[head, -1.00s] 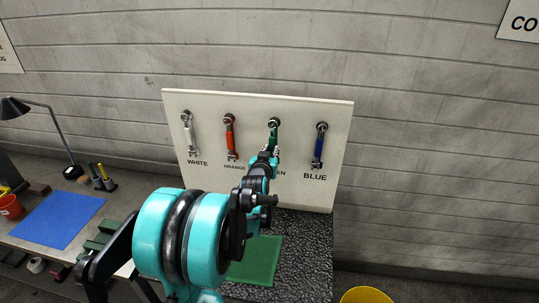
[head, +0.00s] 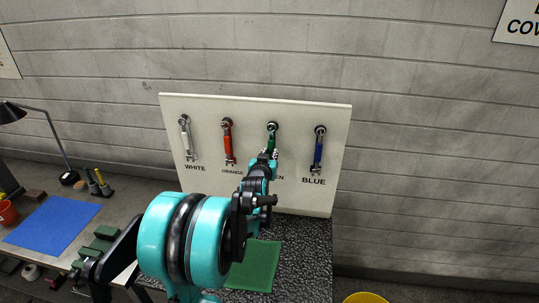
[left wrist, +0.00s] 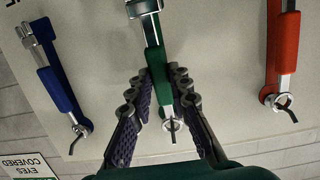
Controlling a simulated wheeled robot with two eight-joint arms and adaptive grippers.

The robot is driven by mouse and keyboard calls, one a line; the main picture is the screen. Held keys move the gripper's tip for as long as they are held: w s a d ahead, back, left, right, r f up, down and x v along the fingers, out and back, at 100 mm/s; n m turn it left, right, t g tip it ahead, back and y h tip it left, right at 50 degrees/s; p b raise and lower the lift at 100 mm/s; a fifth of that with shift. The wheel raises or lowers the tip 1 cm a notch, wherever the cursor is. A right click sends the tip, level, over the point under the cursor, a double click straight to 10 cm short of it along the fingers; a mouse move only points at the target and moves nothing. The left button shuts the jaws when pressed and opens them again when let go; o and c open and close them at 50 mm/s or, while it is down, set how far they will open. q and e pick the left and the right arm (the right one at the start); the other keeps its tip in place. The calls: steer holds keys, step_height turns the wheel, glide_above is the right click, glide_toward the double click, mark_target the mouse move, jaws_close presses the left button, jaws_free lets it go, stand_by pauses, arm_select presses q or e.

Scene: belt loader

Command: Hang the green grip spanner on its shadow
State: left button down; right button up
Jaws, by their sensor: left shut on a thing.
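The green grip spanner (head: 271,138) is upright at the third place on the white tool board (head: 255,107), ring end up. Its ring is at the hook there; the left wrist view shows the hook end (left wrist: 172,130) by the ring, though I cannot tell how deeply it is seated. My left gripper (head: 267,155) is shut on the spanner's green handle (left wrist: 155,55), with a finger on each side. My arm hides the spanner's lower end and part of the GREEN label in the head view. My right gripper is out of view.
White (head: 187,139), orange (head: 228,142) and blue (head: 319,147) spanners hang on the board beside it. A green mat (head: 258,268) lies on the dark speckled top below. A bench with a blue mat (head: 52,225) and lamp is at left.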

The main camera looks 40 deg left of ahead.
arm_select(q)
steer(key=c, duration=1.3)
jaws_free()
steer(key=shift+c, duration=0.2)
steer(key=v, duration=1.2)
